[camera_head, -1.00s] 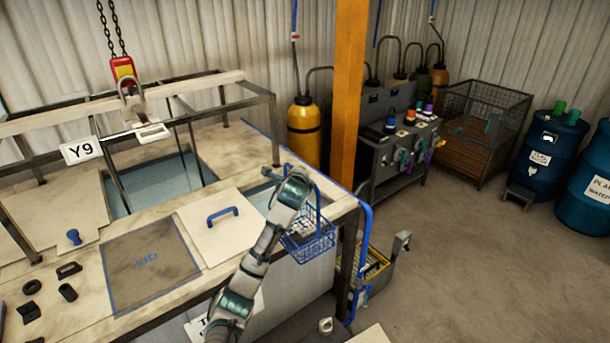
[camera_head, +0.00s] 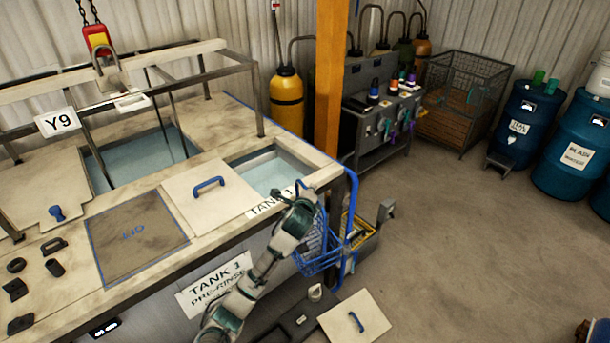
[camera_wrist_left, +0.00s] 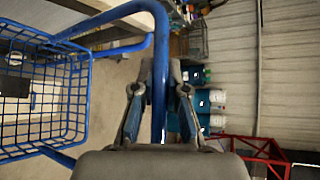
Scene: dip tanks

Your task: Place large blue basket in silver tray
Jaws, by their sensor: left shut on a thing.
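The large blue basket (camera_head: 316,248) is a wire-mesh basket that hangs from my left gripper (camera_head: 308,205) just off the front right corner of the tank bench. In the left wrist view its mesh side (camera_wrist_left: 45,95) fills the left, and its blue handle bar runs between the two fingers of my left gripper (camera_wrist_left: 160,115), which is shut on it. My forearm hides part of the basket in the head view, and its contents cannot be made out. I cannot pick out a silver tray with certainty. My right gripper is not in view.
Tank 1 (camera_head: 268,176) is open and holds water; its white lid (camera_head: 209,205) with a blue handle lies beside it. Another lid (camera_head: 352,322) lies low at the front. A yellow crate (camera_head: 360,235) stands past the bench corner. The floor (camera_head: 450,230) to the right is clear.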

